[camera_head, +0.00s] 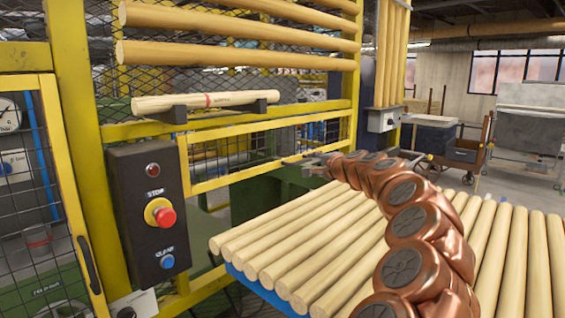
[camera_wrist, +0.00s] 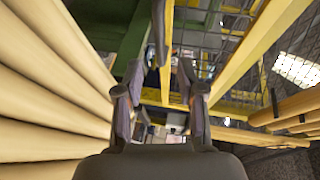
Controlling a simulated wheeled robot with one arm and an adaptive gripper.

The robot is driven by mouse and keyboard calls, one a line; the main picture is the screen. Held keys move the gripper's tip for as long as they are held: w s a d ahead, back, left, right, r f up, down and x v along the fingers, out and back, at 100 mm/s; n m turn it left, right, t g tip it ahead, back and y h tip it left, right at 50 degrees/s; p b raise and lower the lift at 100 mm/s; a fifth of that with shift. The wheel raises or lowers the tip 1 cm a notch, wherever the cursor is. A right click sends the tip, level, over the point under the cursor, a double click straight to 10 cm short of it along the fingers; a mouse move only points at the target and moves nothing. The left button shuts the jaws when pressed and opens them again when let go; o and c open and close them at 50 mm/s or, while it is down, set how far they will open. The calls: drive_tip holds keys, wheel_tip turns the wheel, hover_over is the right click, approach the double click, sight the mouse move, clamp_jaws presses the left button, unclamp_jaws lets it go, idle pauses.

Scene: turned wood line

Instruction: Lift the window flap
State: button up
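The window flap (camera_head: 262,176) appears to be the yellow-framed panel low in the guard fence, below the sample shelf. It hangs in line with the fence; I cannot tell whether it is slightly lifted. My gripper (camera_head: 293,160) points left at the flap's right part, and its tips overlap the opening in the picture. In the wrist view my gripper (camera_wrist: 163,93) has its two fingers spread apart with nothing clearly held. Yellow bars (camera_wrist: 166,50) show between and beyond the fingers; contact cannot be judged.
Turned wood poles (camera_head: 310,240) lie side by side in front of the fence, under my arm. A black control box (camera_head: 149,222) with a red stop button (camera_head: 164,217) stands at left. A pole (camera_head: 205,101) rests on brackets above the flap. A cart (camera_head: 455,150) stands behind, right.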

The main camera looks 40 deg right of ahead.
sight(304, 162)
drive_tip(key=x, duration=0.3)
drive_tip(key=shift+w+a, duration=0.1)
drive_tip(key=shift+a, duration=0.2)
drive_tip(key=shift+p+x, duration=0.5)
drive_tip(key=shift+x, duration=1.85)
clamp_jaws()
drive_tip(key=shift+d, duration=0.1)
